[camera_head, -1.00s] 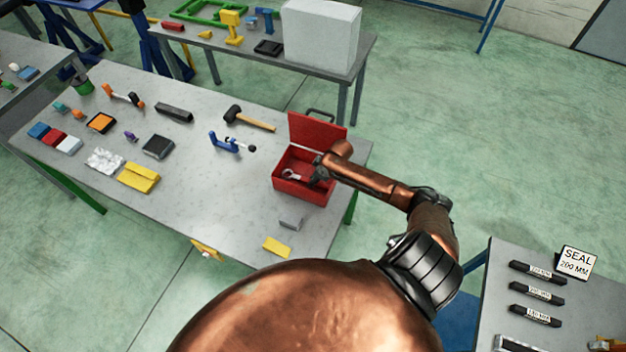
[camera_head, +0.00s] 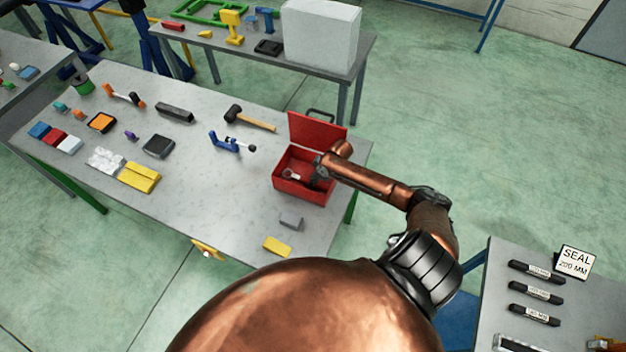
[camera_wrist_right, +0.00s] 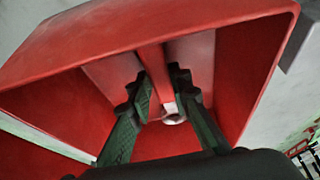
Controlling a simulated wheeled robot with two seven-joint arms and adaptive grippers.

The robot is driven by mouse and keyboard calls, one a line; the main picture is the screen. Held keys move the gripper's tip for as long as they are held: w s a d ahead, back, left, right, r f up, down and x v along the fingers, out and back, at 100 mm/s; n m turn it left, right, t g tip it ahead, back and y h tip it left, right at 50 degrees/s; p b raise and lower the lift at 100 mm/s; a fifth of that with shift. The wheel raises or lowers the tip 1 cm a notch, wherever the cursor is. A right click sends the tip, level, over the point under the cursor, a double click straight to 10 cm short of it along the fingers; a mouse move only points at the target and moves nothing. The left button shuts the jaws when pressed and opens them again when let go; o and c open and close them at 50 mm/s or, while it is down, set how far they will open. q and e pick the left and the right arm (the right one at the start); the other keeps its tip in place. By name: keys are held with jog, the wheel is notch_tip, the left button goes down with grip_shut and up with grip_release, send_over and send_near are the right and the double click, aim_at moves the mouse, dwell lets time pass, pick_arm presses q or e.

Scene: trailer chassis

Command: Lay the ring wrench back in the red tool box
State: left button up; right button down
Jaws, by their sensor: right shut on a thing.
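The red tool box (camera_head: 300,188) stands at the right end of the grey workbench with its lid up. My right gripper (camera_head: 318,172) reaches into it from the right. In the right wrist view the two dark fingers (camera_wrist_right: 165,108) point down into the box, between its red walls (camera_wrist_right: 262,75). The gripper is shut on the ring wrench (camera_wrist_right: 174,118), whose pale ring end shows between the fingertips. In the head view the wrench (camera_head: 293,174) shows inside the box, low between the walls. Whether it touches the floor I cannot tell. My left gripper is not in view.
A mallet (camera_head: 250,119) and a blue clamp (camera_head: 225,142) lie left of the box. A grey block (camera_head: 291,220) and a yellow block (camera_head: 277,246) lie in front of it. The raised lid (camera_head: 317,132) stands at the box's back.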

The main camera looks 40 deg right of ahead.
dwell(0.7)
jog(key=c, duration=1.7)
grip_release()
jog(key=o, duration=0.5)
